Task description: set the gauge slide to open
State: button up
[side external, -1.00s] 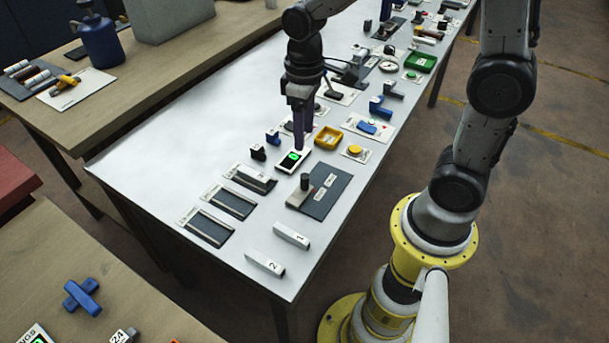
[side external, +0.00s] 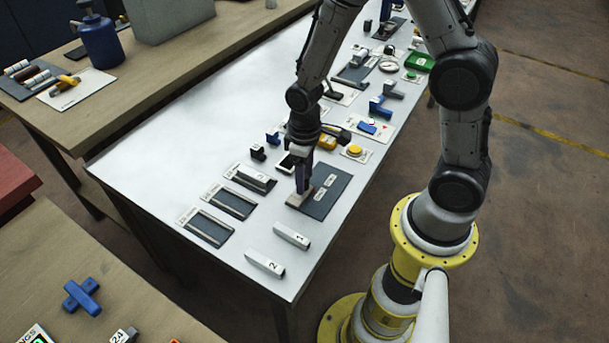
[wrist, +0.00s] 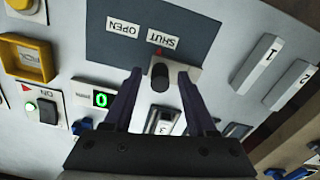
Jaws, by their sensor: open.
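The gauge slide is a dark plate (side external: 337,178) with OPEN and SHUT labels. In the wrist view the plate (wrist: 92,42) shows the OPEN label (wrist: 123,27) at left and the SHUT label (wrist: 163,40) at right. The slide's light block (wrist: 187,70) carries a dark upright knob (wrist: 160,80) and sits at the SHUT end, by a red mark. My gripper (wrist: 160,73) is open, with one finger on each side of the knob; contact cannot be told. In the side view my gripper (side external: 304,187) is low over the slide and hides the knob.
A display with a green digit (wrist: 102,99) is beside the slide. A yellow button (side external: 354,151) is behind it. Loose bars marked 1 (side external: 292,236) and 2 (side external: 265,264) lie near the table's front edge. Dark shallow trays (side external: 208,226) are at left. The table's far left is clear.

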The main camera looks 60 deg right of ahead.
jog(key=shift+f, duration=0.1)
grip_shut()
dwell(1.4)
